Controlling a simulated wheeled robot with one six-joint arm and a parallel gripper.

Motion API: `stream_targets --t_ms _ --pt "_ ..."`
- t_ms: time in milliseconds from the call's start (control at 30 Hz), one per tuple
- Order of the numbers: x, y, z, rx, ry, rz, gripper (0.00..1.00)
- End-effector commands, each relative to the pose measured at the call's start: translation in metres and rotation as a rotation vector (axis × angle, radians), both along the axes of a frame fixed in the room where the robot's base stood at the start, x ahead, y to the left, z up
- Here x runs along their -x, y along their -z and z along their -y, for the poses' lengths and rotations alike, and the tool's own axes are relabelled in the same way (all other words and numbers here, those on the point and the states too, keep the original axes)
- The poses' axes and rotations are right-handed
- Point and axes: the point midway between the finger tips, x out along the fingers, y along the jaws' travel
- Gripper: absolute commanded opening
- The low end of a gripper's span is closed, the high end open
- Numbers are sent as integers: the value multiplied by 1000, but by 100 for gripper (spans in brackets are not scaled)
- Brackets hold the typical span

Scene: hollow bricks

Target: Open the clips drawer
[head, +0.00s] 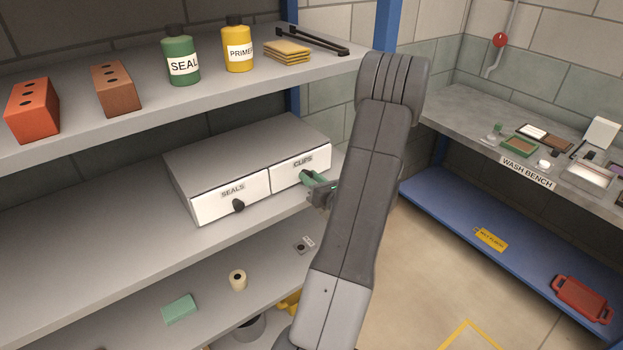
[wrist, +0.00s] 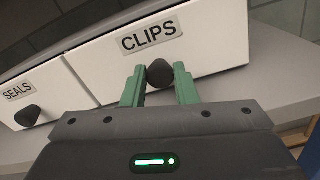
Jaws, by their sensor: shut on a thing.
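The clips drawer (head: 300,166) is the right one of two white drawers in a grey cabinet (head: 240,145) on the middle shelf. Its front lies about level with the seals drawer (head: 230,197), so it looks closed. The drawer front with its CLIPS label also fills the upper part of the wrist view (wrist: 190,42). My gripper (head: 313,178) has green fingers and is at the clips drawer's front. In the wrist view the fingers stand on both sides of the dark round clips knob (wrist: 160,74), shut on it. The knob is hidden in the head view.
The seals knob (head: 238,205) sticks out to the left. Bricks (head: 32,109), a green bottle (head: 181,56) and a yellow bottle (head: 238,46) stand on the shelf above. A wash bench (head: 560,165) is at the right. The floor between is mostly clear.

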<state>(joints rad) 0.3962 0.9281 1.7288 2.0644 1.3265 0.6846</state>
Motion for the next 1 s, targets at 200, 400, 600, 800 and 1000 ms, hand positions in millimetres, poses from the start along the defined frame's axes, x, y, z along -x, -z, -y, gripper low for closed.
stream_targets --t_ms 200,400,600,800,1000 --pt "15 2 12 1 3 -1 0" --pt "46 3 36 0 7 -1 0" --pt "83 2 62 0 6 0 0" --pt "112 1 83 1 5 -1 0" --pt "129 0 94 -1 3 0 0"
